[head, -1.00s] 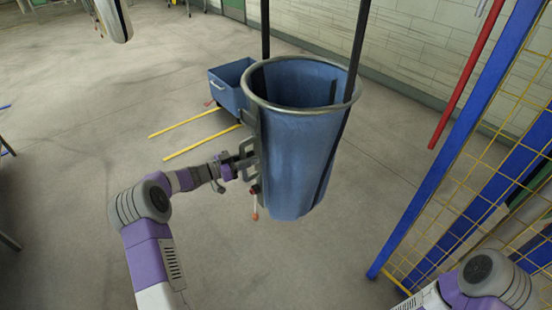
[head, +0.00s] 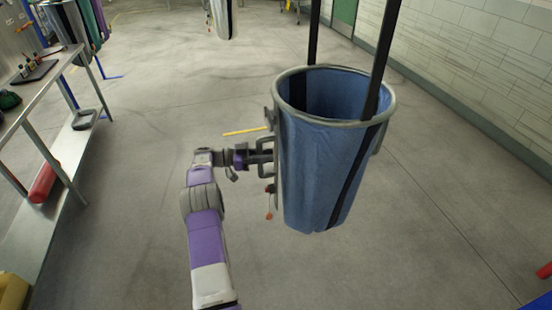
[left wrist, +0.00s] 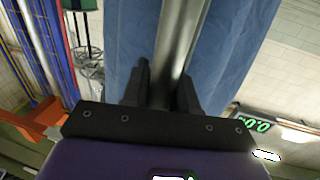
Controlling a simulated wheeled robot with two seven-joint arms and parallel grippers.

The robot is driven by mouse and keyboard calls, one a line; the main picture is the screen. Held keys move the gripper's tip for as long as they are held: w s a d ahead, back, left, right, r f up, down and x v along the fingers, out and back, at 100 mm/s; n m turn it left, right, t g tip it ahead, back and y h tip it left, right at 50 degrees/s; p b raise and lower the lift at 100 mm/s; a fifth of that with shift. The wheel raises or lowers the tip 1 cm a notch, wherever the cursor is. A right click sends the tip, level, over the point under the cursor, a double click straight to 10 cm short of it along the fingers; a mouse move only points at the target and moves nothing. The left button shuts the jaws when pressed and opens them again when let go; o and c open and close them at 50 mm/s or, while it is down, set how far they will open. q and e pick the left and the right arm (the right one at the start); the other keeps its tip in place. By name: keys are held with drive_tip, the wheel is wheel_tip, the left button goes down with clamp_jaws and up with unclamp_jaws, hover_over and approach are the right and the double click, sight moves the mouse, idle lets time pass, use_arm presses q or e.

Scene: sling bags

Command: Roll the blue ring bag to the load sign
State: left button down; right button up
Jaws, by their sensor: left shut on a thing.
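The blue ring bag (head: 320,185) hangs upright from dark straps, open at the top under a grey metal ring (head: 335,122). A grey handle is fixed to its left side. My left gripper (head: 268,157) is shut on that handle, at the bag's left side. In the left wrist view the two dark fingers of my left gripper (left wrist: 161,92) stand on either side of a grey bar (left wrist: 180,45), with the blue cloth of the bag (left wrist: 238,45) behind it. My right gripper is not in view. I cannot make out a load sign.
A metal workbench (head: 62,62) with a lower shelf stands at the left. Another hanging bag (head: 224,18) is at the back. A pale wall (head: 500,70) runs along the right. The grey floor (head: 430,220) around the bag is mostly clear. A yellow floor line (head: 246,132) shows behind my gripper.

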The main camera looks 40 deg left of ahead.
use_arm(q)
drive_tip(key=shift+w+a, duration=0.15)
drive_tip(key=shift+a, duration=0.1)
drive_tip(key=c, duration=1)
unclamp_jaws()
drive_tip(key=shift+o, duration=0.2)
drive_tip(key=v, duration=0.7)
drive_tip(key=shift+s+a, duration=0.2)
drive_tip(key=shift+s, duration=0.05)
drive_tip(key=shift+c, duration=0.3)
